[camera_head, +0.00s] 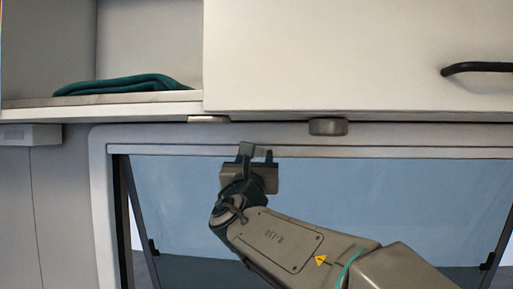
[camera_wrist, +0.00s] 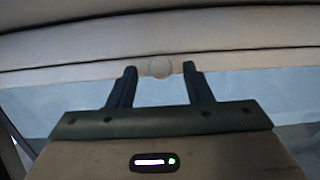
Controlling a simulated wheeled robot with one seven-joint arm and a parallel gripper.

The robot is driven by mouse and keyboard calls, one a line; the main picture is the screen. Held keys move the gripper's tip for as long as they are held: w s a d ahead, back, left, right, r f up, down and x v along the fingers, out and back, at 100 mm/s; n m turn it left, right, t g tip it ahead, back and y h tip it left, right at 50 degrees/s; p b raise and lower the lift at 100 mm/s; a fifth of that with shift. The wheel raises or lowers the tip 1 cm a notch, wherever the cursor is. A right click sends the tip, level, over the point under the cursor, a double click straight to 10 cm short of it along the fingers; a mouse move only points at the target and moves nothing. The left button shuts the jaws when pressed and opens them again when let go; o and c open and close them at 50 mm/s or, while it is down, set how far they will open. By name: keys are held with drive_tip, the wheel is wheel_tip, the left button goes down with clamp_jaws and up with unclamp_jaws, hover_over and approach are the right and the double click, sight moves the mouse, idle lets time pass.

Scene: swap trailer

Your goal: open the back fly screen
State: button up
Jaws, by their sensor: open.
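The window (camera_head: 350,205) at the back has a pale frame (camera_head: 102,200) and a blue-grey pane. A pale bar (camera_head: 400,152), which looks like the fly screen's rail, runs along the top of the opening. The wrist view also shows this bar (camera_wrist: 235,66), with a small round pale knob (camera_wrist: 160,67) on it. My gripper (camera_head: 257,153) is open and empty, just in front of the bar. In the wrist view its two fingers stand either side of the knob, with gaps; I cannot tell how far away it is. Whether any mesh is drawn is unclear.
A cupboard door (camera_head: 350,60) with a black handle (camera_head: 478,68) overhangs the window. Dark stays flank the pane.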

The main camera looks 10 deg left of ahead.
drive_tip(key=shift+x, duration=0.75)
